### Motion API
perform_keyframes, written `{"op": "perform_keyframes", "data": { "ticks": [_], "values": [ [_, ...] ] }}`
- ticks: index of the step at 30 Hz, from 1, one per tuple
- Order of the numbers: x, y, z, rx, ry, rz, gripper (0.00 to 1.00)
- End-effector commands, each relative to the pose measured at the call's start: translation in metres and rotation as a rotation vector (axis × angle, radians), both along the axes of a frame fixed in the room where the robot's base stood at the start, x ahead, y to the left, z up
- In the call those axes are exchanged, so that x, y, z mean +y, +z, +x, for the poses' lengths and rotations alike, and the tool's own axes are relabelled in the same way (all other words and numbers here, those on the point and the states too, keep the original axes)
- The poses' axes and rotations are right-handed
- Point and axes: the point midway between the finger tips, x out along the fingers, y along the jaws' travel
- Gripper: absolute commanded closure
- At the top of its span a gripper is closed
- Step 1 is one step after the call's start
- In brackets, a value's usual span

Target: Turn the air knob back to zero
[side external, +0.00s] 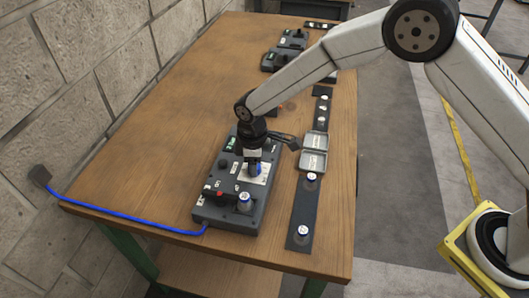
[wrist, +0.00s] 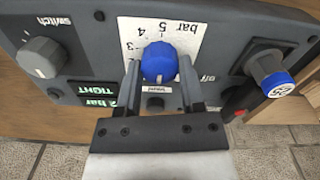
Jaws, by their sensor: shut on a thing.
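The air knob is a blue ribbed knob (wrist: 159,60) on a white dial plate (wrist: 190,35) marked "bar" with numbers including 3, 4 and 5. My gripper (wrist: 160,66) has a finger on each side of the knob and is shut on it. In the side view my gripper (side external: 253,158) points down onto the dark control box (side external: 228,215), with the blue knob (side external: 255,169) under it. The knob's pointer and exact setting are hard to tell. A small display (wrist: 98,106) appears to read "2 bar", and one above it reads "TIGHT" (wrist: 93,89).
A grey knob labelled "switch" (wrist: 40,57) and a blue-capped fitting (wrist: 275,80) stick up on either side of the knob. A blue hose (side external: 120,217) runs to the box. A dark strip (side external: 303,215) and grey tray (side external: 314,150) lie right; the table's left side is clear.

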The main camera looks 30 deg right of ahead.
Motion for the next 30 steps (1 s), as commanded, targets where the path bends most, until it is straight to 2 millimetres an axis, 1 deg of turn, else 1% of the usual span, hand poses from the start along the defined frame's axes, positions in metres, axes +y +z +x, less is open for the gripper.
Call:
{"op": "perform_keyframes", "data": {
  "ticks": [8,9,11,12,23,26,30],
  "values": [
    [0.000,0.000,0.000,0.001,0.004,-0.001,1.00],
    [0.000,0.000,0.000,0.001,0.004,-0.001,0.48],
    [0.000,0.000,0.000,0.000,0.004,-0.001,0.29],
    [0.000,0.000,0.000,0.000,0.003,-0.001,0.16],
    [0.000,0.001,0.000,-0.001,0.002,-0.001,0.16],
    [0.000,0.004,0.000,-0.001,0.002,0.000,0.16],
    [0.000,0.015,0.000,-0.001,0.002,0.000,0.16]
  ]
}}
